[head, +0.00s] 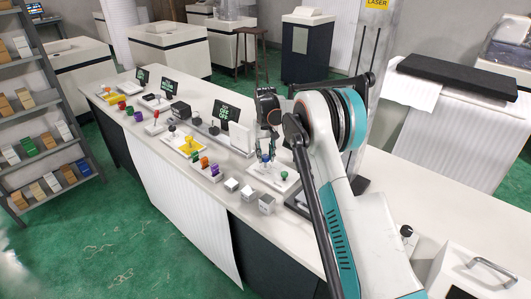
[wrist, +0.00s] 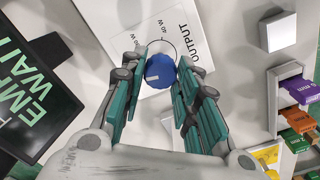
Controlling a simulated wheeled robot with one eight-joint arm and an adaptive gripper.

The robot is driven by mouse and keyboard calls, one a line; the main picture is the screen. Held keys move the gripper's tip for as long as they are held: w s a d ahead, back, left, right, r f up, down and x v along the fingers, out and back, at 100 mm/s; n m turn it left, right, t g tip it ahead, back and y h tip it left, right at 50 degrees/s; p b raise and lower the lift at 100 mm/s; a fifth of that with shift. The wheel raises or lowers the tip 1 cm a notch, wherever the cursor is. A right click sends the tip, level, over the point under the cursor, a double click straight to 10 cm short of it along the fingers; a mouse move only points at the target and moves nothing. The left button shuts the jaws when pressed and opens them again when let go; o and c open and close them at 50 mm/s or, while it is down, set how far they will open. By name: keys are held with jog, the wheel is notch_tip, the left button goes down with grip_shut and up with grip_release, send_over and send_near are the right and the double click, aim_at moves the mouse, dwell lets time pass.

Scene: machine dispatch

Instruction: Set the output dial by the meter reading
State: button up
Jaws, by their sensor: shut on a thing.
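The blue output dial (wrist: 160,72) stands on a white panel (wrist: 205,25) printed OUTPUT, with a curved scale and watt marks, one reading 40 W. A pale mark shows on the dial's left side; its exact setting is unclear. My gripper (wrist: 162,62) is shut on the dial, with teal fingers on either side of it. In the head view the dial (head: 266,158) shows under my gripper (head: 268,150) on the panel (head: 285,184). A black display (wrist: 35,95) with green text is cut off in the wrist view. In the head view the display (head: 227,114) is too small to read.
Several small blocks (head: 248,192) line the bench's front. More dark screens (head: 142,76) and knobs stand farther along. The bench's near right (head: 440,210) has bare room.

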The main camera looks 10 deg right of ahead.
aim_at(265, 156)
jog(key=shift+n, duration=1.1)
jog(key=o, duration=1.1)
jog(key=shift+c, duration=0.2)
notch_tip(265, 156, up, 12)
